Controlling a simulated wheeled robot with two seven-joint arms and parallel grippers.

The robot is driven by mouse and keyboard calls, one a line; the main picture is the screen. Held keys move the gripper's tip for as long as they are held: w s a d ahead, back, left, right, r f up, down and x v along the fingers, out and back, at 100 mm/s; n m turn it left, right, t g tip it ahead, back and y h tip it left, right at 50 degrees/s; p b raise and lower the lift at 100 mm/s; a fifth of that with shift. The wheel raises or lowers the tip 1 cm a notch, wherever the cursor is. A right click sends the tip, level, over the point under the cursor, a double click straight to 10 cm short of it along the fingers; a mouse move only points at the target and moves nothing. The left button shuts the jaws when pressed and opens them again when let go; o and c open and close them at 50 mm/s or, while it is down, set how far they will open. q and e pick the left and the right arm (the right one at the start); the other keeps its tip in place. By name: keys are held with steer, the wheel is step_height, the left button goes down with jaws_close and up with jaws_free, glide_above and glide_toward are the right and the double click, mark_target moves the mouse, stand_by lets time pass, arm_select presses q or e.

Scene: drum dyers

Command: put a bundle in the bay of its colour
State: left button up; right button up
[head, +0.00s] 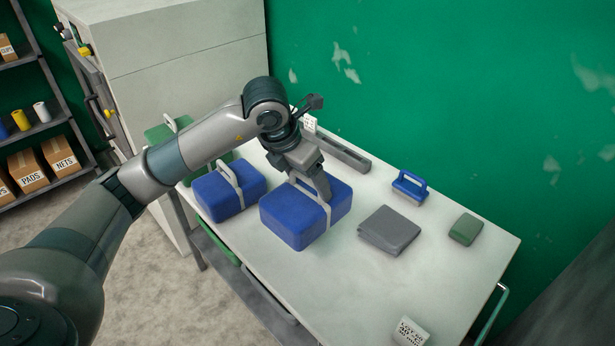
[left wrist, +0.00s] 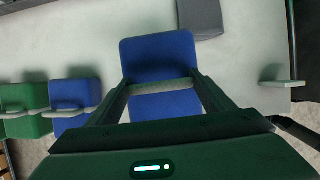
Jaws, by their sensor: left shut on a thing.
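My left gripper (head: 322,190) is shut on the light strap handle of a blue bundle (head: 290,225), pointing down from above. In the left wrist view its two fingers (left wrist: 162,88) reach to the strap across this blue bundle (left wrist: 158,52). The bundle is upright at the table's middle; I cannot tell whether it touches the top. A second blue bundle (head: 222,200) stands just left of it, apart from the gripper. A green bundle (head: 160,136) is farther left, partly hidden by my arm. My right gripper is not in view.
On the white table (head: 390,285) are a folded grey cloth (head: 388,231), a blue-handled brush (head: 410,187), a green block (head: 466,229) and a white perforated block (head: 410,332). A long grey holder (head: 345,155) lies by the green wall. Shelves with boxes (head: 62,155) stand far left.

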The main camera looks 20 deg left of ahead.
mark_target(306, 218)
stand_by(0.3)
